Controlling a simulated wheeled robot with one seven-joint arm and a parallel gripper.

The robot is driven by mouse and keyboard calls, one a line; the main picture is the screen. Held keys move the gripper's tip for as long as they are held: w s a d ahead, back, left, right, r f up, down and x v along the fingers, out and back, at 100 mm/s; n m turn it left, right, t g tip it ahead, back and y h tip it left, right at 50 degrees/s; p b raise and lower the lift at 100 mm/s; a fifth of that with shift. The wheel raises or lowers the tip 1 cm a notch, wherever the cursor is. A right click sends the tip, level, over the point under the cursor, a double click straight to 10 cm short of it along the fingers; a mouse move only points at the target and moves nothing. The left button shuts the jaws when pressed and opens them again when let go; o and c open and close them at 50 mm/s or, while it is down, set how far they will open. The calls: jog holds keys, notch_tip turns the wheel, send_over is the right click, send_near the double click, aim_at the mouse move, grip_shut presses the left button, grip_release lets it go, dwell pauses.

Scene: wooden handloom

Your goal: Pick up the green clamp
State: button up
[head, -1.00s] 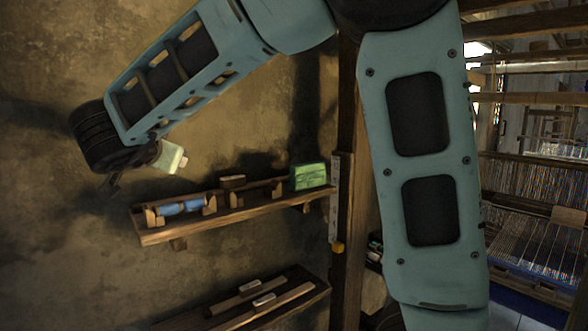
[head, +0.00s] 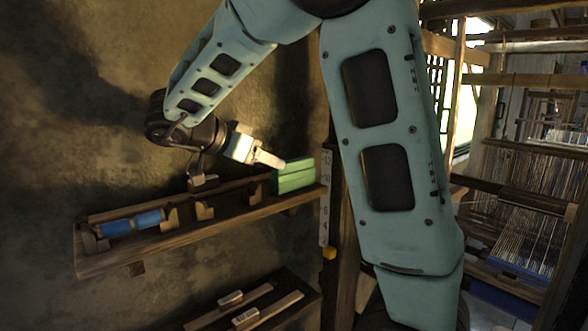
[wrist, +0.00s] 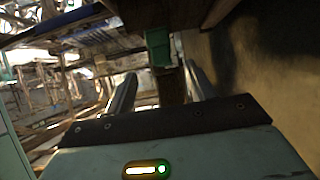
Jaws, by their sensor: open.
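A green block-like thing (head: 294,177) with a groove along its side sits at the right end of the upper wall shelf. It is the only clearly green thing on the shelf, but I cannot make out a clamp's shape. It also shows in the wrist view (wrist: 158,47), beyond the fingertips and roughly between them. My gripper (head: 280,163) is open, just left of the green thing and close to it in the head view. In the wrist view my gripper (wrist: 160,70) shows its two fingers apart with nothing held. I cannot tell whether a fingertip touches the green thing.
A wooden post with a ruler (head: 325,200) stands right of the green thing. A lower shelf (head: 297,278) bears wooden sticks. A loom (head: 520,220) stands at right.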

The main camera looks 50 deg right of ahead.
aim_at(289, 169)
jog(key=x, duration=0.2)
jog(key=p+x, duration=0.1)
jog(key=x, duration=0.2)
jog(key=p+x, duration=0.1)
jog(key=x, duration=0.2)
jog(key=shift+w+d+f, duration=0.15)
jog(key=shift+w+d, duration=0.05)
jog(key=c, duration=1.1)
